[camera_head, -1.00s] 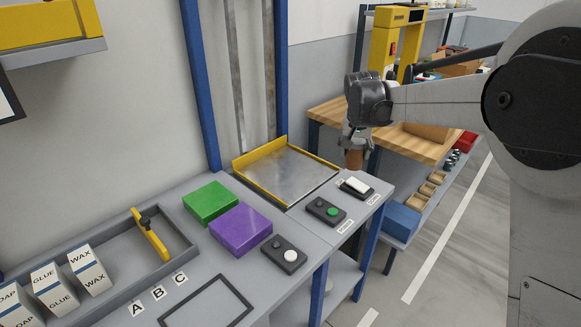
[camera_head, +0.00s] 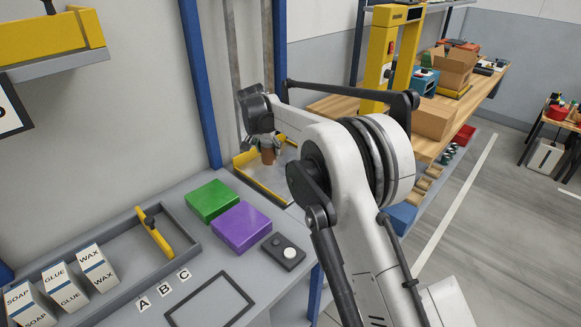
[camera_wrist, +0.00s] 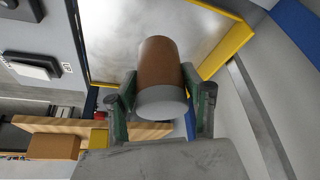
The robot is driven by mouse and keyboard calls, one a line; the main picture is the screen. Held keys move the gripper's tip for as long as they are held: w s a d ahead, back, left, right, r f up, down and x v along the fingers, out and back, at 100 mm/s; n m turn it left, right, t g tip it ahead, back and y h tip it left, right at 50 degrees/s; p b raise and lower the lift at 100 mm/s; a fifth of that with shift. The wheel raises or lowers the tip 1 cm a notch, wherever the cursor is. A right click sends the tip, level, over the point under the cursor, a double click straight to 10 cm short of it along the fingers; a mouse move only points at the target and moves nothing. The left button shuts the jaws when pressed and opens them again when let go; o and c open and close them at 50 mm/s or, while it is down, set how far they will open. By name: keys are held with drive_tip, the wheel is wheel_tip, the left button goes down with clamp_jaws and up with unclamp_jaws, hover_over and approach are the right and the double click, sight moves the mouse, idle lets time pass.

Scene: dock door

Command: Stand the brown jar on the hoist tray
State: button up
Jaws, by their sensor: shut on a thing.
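The brown jar (camera_head: 268,156) is in my gripper (camera_head: 266,143), over the hoist tray. In the wrist view the jar (camera_wrist: 160,62) sits between the two green-sided fingers of my gripper (camera_wrist: 160,95), with its grey end towards the camera. The hoist tray (camera_head: 246,162) has a metal plate and yellow rims; my arm hides much of its right side. Its bare plate (camera_wrist: 112,50) and yellow rim (camera_wrist: 228,52) show in the wrist view. I cannot tell whether the jar's base touches the plate.
A green block (camera_head: 211,200) and a purple block (camera_head: 241,226) lie on the bench before the tray. A button box (camera_head: 283,252) is nearby. Blue posts (camera_head: 201,90) flank the hoist. A yellow-handled long tray (camera_head: 110,260) and labelled boxes (camera_head: 97,268) stand at left.

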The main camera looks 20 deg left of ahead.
drive_tip(key=shift+w+d+f, duration=0.8)
drive_tip(key=shift+d+f, duration=0.4)
drive_tip(key=shift+f, duration=0.35)
drive_tip(key=shift+w+d+f, duration=0.85)
drive_tip(key=shift+d+f, duration=0.35)
drive_tip(key=shift+f, duration=0.3)
drive_tip(key=shift+w+d+f, duration=0.8)
drive_tip(key=shift+d+f, duration=0.4)
drive_tip(key=shift+f, duration=0.35)
drive_tip(key=shift+f, duration=0.2)
drive_tip(key=o, duration=1.3)
drive_tip(key=shift+r, duration=0.1)
drive_tip(key=v, duration=1.2)
drive_tip(key=shift+r, duration=0.15)
